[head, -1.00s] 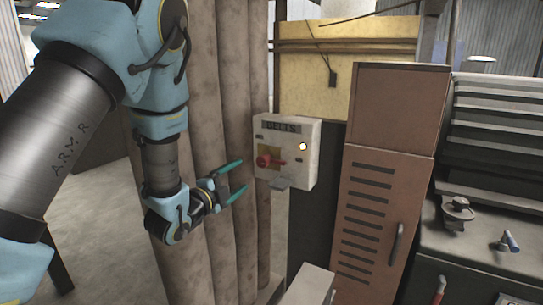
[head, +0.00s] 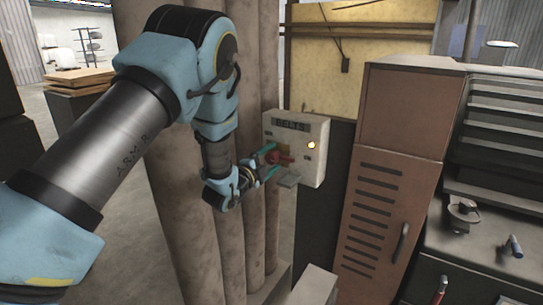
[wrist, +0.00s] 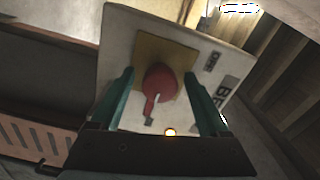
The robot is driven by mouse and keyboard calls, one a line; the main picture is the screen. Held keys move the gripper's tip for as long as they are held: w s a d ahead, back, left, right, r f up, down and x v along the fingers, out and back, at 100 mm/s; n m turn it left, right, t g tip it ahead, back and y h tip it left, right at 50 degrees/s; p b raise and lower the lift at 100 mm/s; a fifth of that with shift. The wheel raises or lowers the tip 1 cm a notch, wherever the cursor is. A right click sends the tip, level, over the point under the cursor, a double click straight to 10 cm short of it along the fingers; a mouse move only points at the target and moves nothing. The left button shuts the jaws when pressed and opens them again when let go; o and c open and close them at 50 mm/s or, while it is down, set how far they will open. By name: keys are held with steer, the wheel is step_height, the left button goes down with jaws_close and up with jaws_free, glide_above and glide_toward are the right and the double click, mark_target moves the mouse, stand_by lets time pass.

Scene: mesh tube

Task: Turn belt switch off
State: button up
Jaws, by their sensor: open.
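The belt switch box (head: 313,150) is a pale box labelled BELTS, with a lit yellowish lamp (head: 311,145) on its front. Its red rotary switch (head: 283,158) shows partly behind my fingers in the head view. In the wrist view the red switch (wrist: 160,82) sits on a yellow plate, its handle pointing toward the bottom of the picture. My gripper (head: 271,160) is open at the front of the box. In the wrist view its teal fingers (wrist: 163,100) stand on either side of the red switch, with gaps visible. I cannot tell whether they touch the panel.
Large vertical pipes (head: 225,200) stand left of the box, behind my arm. A brown locker (head: 385,190) stands to the right, with a workbench and vise (head: 462,214) beyond. A grey ledge (head: 315,285) is below the box.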

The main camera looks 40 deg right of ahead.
steer(key=shift+c, duration=0.2)
jaws_close()
stand_by(0.5)
